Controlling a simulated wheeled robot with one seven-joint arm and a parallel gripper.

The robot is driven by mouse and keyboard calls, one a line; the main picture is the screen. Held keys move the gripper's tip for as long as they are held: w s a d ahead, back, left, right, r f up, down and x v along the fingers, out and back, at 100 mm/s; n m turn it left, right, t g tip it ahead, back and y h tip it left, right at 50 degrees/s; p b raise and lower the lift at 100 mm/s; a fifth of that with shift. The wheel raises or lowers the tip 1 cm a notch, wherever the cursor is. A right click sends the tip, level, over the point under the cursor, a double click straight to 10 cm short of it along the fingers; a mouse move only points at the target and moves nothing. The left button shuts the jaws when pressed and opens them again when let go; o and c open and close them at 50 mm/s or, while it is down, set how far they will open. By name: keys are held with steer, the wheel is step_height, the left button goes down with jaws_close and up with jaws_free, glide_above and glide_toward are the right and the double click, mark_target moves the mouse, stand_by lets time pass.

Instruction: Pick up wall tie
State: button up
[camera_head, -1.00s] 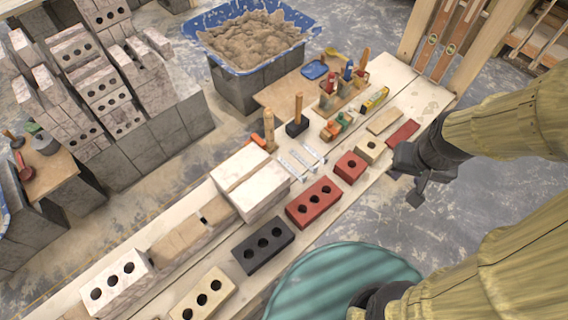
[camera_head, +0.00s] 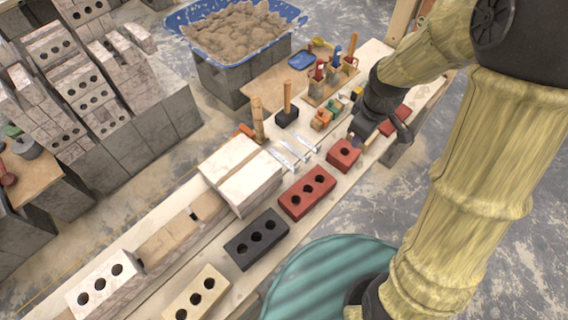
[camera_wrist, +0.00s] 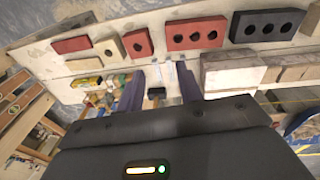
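Several thin silver wall ties (camera_head: 296,150) lie on the pale plank between the wooden-handled tools and the red three-hole brick. In the wrist view, parts of the wall ties (camera_wrist: 181,72) show around the fingertips, partly hidden by them. My gripper (camera_head: 382,138) is over the plank near the small red one-hole brick, to the right of the ties in the head view. In the wrist view, my gripper (camera_wrist: 160,74) has its two fingers apart, with nothing held between them.
A red three-hole brick (camera_head: 307,193), a black brick (camera_head: 257,239) and a small red brick (camera_head: 344,154) line the plank's near side. A hammer (camera_head: 287,112) stands beyond the ties. A large pale block (camera_head: 241,169) lies left of them.

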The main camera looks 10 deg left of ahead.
steer(key=w+a+f+n+g+b, duration=0.1)
steer(key=w+a+f+n+b, duration=0.3)
steer(key=a+f+n, duration=0.55)
steer(key=n+b, duration=0.1)
steer(key=n, duration=0.7)
glide_above(298, 166)
step_height(298, 166, down, 6)
steer(key=shift+d+r+g, duration=0.1)
steer(key=shift+d+g, duration=0.05)
steer(key=shift+g, duration=0.15)
step_height(298, 166, down, 12)
steer(key=shift+r+p, duration=0.2)
steer(key=shift+p, duration=0.15)
steer(key=shift+f, duration=0.3)
steer(key=shift+w+a+f+p, duration=0.15)
steer(key=shift+f+p, duration=0.25)
steer(key=shift+f, duration=2.25)
steer(key=shift+a, duration=0.1)
